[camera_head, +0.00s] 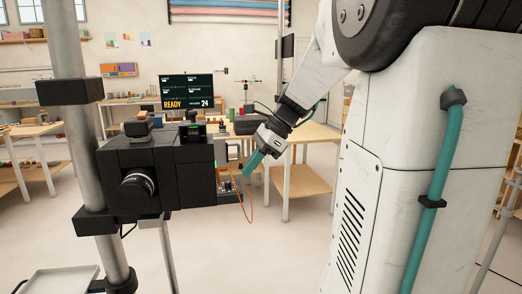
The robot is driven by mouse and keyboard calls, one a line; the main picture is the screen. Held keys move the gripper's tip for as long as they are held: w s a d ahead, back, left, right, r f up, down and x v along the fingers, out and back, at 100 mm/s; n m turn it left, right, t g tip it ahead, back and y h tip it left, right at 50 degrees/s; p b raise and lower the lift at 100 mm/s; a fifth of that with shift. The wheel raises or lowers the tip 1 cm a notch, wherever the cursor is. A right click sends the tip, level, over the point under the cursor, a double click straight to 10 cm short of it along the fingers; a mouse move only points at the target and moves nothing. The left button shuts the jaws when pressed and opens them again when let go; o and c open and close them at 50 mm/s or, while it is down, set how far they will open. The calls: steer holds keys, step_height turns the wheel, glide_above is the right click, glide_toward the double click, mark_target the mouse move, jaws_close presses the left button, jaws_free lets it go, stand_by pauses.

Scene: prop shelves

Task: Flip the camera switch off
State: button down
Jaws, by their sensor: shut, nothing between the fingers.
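The black camera (163,172) is mounted on a grey upright pole, left of the middle, with its lens facing the front left. A small switch box (229,191) with a few light-coloured knobs sits at the camera's right side, with an orange cable hanging by it. My gripper (247,172) comes down from the upper right; its teal fingers are shut and empty. The fingertips are just above and right of the switch box. I cannot tell whether they touch it, nor which way the switch is set.
A dark screen (187,91) reading READY and 24 stands behind the camera. Wooden tables (305,133) with props are farther back. The grey pole (77,130) stands left of the camera. A pale tray (60,282) is at the lower left. The floor between is clear.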

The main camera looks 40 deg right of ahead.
mark_target(218, 175)
steer(key=shift+w+a+f, duration=0.3)
steer(key=shift+w+a, duration=0.1)
steer(key=shift+a, duration=0.25)
steer(key=shift+w+a+f, duration=0.25)
steer(key=shift+w+a, duration=0.2)
steer(key=shift+a, duration=0.2)
steer(key=shift+w+a+f, duration=0.3)
steer(key=shift+w+a, duration=0.1)
steer(key=shift+a, duration=0.25)
steer(key=shift+w+a+f+y, duration=0.1)
steer(key=shift+w+a+y, duration=0.1)
steer(key=shift+y, duration=0.2)
